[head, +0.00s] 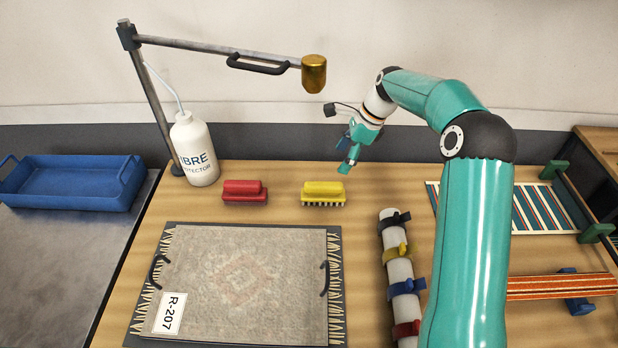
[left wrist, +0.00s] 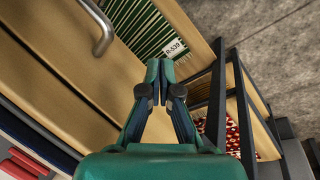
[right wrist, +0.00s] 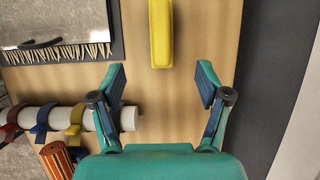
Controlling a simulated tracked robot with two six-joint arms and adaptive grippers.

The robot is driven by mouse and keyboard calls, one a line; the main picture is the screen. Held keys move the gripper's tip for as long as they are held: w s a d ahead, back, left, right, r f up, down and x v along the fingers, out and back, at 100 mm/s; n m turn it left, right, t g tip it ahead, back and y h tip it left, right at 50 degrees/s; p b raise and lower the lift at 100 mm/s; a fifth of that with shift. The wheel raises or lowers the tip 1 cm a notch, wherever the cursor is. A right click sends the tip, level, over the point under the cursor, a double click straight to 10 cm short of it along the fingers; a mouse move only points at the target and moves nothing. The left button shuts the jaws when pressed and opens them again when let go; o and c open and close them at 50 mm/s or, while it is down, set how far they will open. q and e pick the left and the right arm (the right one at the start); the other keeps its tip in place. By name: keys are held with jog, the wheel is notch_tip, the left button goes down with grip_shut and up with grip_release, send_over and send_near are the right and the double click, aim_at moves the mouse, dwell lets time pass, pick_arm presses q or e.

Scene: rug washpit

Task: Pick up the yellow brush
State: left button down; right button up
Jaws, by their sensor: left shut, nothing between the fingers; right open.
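The yellow brush (head: 323,193) lies on the wooden table behind the rug board, bristles down, to the right of a red brush (head: 245,192). In the right wrist view the yellow brush (right wrist: 161,32) is at the top centre, ahead of the fingers and apart from them. My right gripper (head: 347,166) is open and empty, to the right of the yellow brush and above the table; its spread fingers show in the right wrist view (right wrist: 161,80). My left gripper (left wrist: 161,70) is shut and empty, away from the brushes, and is not in the head view.
A grey rug (head: 225,255) lies on a dark board in front of the brushes. A white bottle (head: 196,150) stands behind left, under a metal arm with a brass head (head: 314,75). A strapped white roll (head: 397,272) lies right of the rug. A blue tray (head: 70,185) is at left.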

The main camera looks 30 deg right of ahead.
aim_at(326, 184)
jog(key=x, duration=1.1)
jog(key=shift+d+f, duration=0.15)
jog(key=shift+d, duration=0.05)
jog(key=shift+a+f, duration=0.15)
jog(key=shift+f, duration=0.2)
jog(key=b+x, duration=0.1)
jog(key=x, duration=0.2)
jog(key=shift+s+f, duration=0.1)
jog(key=shift+f, duration=0.4)
jog(key=shift+w+a+f, duration=0.15)
jog(key=shift+w+f, duration=0.05)
jog(key=shift+f, duration=0.2)
jog(key=shift+c, duration=1.2)
jog(key=c, duration=1.1)
